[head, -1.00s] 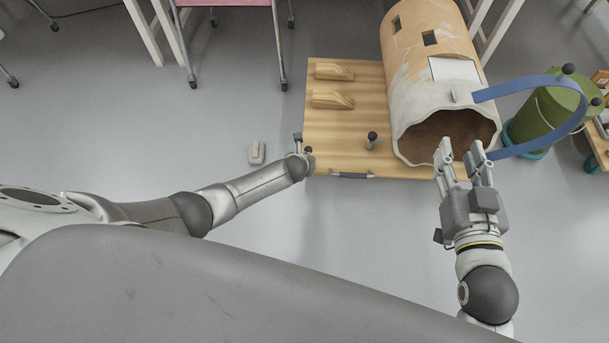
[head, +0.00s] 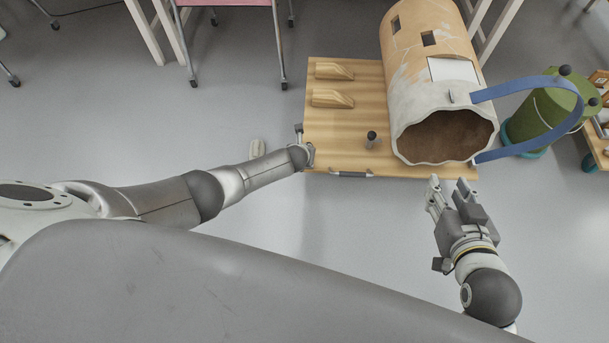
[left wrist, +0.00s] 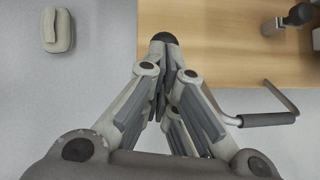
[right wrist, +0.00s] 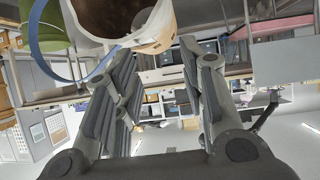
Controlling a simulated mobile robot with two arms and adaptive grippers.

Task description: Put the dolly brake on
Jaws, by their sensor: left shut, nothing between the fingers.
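The dolly is a light wooden board (head: 345,125) on the floor. A small grey upright piece (head: 299,133) stands at its left edge, beside my left gripper (head: 308,155). In the left wrist view my left gripper (left wrist: 162,75) is shut and empty, its fingertips at a round black knob (left wrist: 165,38) on the board's edge; whether they touch is unclear. I cannot tell whether this knob belongs to the brake. A post with a black knob (head: 371,136) stands on the board; it also shows in the left wrist view (left wrist: 299,14). My right gripper (head: 449,185) is open and empty, in front of the dolly.
Two wooden wedges (head: 332,98) lie on the left. A dark-gripped handle (head: 352,174) is at the front edge.

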